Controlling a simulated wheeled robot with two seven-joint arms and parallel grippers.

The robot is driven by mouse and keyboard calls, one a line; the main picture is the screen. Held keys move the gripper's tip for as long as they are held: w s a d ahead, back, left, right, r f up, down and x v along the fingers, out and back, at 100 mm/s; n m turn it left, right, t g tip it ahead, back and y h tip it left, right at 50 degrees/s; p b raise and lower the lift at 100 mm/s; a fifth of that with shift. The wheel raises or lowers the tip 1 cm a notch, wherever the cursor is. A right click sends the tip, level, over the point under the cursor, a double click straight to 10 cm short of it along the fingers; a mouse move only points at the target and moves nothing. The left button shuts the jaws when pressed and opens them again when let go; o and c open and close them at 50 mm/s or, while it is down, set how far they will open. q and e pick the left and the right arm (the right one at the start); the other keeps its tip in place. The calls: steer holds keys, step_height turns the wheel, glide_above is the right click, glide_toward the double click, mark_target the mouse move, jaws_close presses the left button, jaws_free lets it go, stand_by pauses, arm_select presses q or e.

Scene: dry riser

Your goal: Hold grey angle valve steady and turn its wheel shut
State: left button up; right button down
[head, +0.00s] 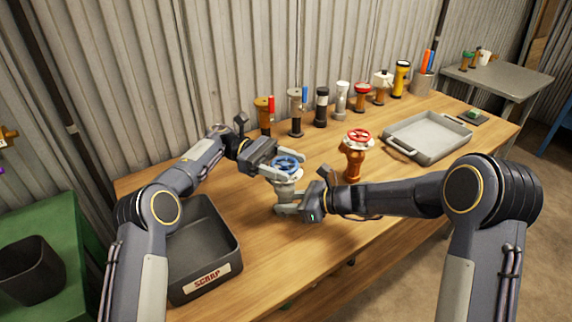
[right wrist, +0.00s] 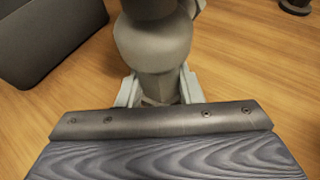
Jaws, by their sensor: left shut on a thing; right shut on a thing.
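The grey angle valve (head: 285,188) stands upright on the wooden table, with a blue wheel (head: 287,163) on top. My left gripper (head: 288,167) is at the top of the valve, shut on the blue wheel from the left. My right gripper (head: 288,202) is low on the valve, shut on its grey body near the base. In the right wrist view the valve body (right wrist: 155,50) rises between the two pale fingers (right wrist: 158,90). The left fingers partly hide the wheel, and the right gripper partly hides the lower body.
An orange valve with a red wheel (head: 354,160) stands close to the right. A dark scrap bin (head: 203,283) is at the left and a grey tray (head: 428,152) at the right. Several valves and bottles, including a black one (head: 321,107), line the back. The front table is clear.

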arm_select(q)
steer(key=shift+s+m+g+y, duration=0.1)
steer(key=shift+m+g+y, duration=0.2)
steer(key=shift+m+g, duration=0.15)
steer(key=o, duration=1)
steer(key=shift+r, duration=0.1)
